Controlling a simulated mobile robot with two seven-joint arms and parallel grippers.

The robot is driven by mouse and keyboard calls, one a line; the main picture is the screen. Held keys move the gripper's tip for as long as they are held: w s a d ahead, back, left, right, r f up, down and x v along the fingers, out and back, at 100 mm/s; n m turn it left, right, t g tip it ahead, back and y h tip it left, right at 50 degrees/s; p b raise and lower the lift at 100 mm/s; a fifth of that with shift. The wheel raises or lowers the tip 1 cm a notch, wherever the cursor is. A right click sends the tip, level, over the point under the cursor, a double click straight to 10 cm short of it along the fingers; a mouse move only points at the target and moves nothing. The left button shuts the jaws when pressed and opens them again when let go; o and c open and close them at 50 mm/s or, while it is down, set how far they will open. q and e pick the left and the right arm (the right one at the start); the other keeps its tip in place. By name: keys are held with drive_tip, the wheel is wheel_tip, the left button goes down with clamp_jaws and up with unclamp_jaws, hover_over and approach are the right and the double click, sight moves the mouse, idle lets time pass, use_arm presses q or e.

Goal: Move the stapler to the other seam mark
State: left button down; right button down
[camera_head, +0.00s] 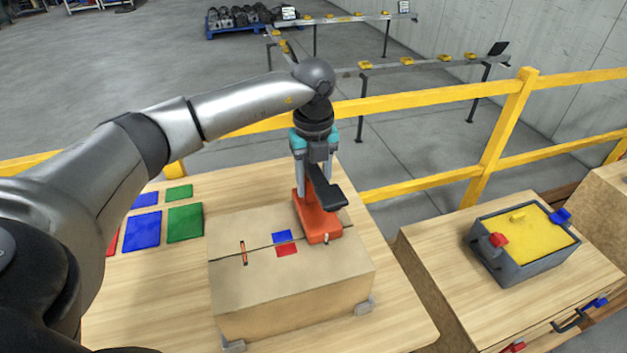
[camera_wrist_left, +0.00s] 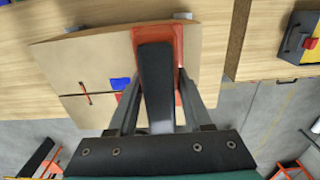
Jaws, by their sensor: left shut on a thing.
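The stapler (camera_head: 313,217) has an orange-red base and a black top arm. It stands at the right end of the box's seam, its front end over the seam line. My left gripper (camera_head: 317,186) comes down from above and is shut on it. In the left wrist view the stapler (camera_wrist_left: 155,75) lies between the two fingers of the gripper (camera_wrist_left: 157,98). The cardboard box (camera_head: 290,290) has a dark seam across its top. A short orange-and-black mark (camera_head: 243,252) crosses the seam at left. The right gripper is not in view.
Blue (camera_head: 283,236) and red (camera_head: 286,250) patches flank the seam mid-box. Coloured squares (camera_head: 185,222) lie on the wooden table left of the box. A grey bin with a yellow top (camera_head: 525,240) stands on another table at right. A yellow rail (camera_head: 430,100) runs behind.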

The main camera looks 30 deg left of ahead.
use_arm(q)
drive_tip(key=shift+c, duration=1.6)
unclamp_jaws()
drive_tip(key=shift+f, duration=0.1)
wheel_tip(320, 180, up, 12)
drive_tip(key=shift+r, duration=0.2)
